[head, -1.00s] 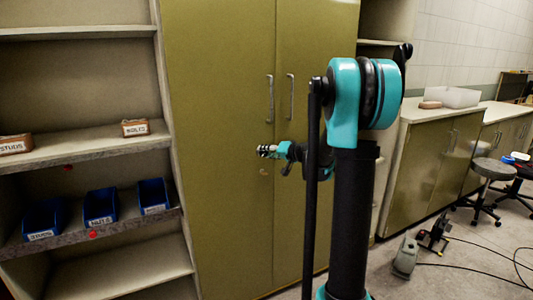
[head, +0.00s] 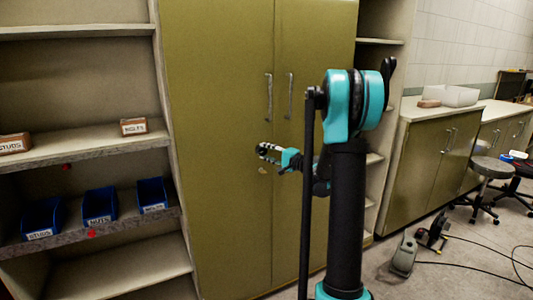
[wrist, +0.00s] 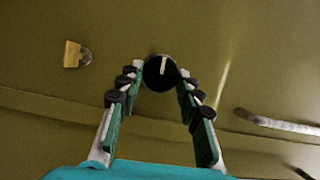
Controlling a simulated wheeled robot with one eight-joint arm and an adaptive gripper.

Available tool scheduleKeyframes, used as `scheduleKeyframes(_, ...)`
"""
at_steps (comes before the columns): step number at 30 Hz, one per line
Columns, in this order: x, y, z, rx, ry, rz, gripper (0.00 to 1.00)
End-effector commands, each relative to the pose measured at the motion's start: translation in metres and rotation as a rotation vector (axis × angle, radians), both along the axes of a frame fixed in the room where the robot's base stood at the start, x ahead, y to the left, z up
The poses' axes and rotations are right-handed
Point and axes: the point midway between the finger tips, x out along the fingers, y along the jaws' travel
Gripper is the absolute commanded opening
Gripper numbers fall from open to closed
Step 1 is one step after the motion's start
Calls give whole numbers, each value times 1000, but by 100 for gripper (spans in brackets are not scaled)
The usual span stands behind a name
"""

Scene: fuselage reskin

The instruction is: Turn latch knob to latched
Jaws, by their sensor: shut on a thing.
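The latch knob (wrist: 160,72) is a round black disc with a white pointer line, on the olive cabinet door. In the wrist view the line runs nearly straight up and down in the picture. My gripper (wrist: 160,84) has one finger on each side of the knob and is shut on it, its tips against the rim. In the head view my gripper (head: 268,152) is at the face of the tall cabinet (head: 218,90), below and left of the door handles. There the knob is hidden by the fingers.
A small brass-coloured piece (wrist: 73,54) on a round base sits on the door beside the knob. A bar handle (wrist: 280,125) is at the right in the wrist view. Open shelves (head: 90,150) with blue bins stand left. A counter (head: 430,170) stands right.

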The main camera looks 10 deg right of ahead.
Motion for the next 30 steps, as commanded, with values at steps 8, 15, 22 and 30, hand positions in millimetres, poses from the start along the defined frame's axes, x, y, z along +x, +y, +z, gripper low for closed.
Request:
scheduleKeyframes(8,0,0,-1,39,13,-1,6)
scheduleKeyframes(15,0,-1,-1,41,14,-2,6)
scheduleKeyframes(22,0,0,-1,39,14,-1,49)
scheduleKeyframes(30,0,0,-1,40,13,-1,55)
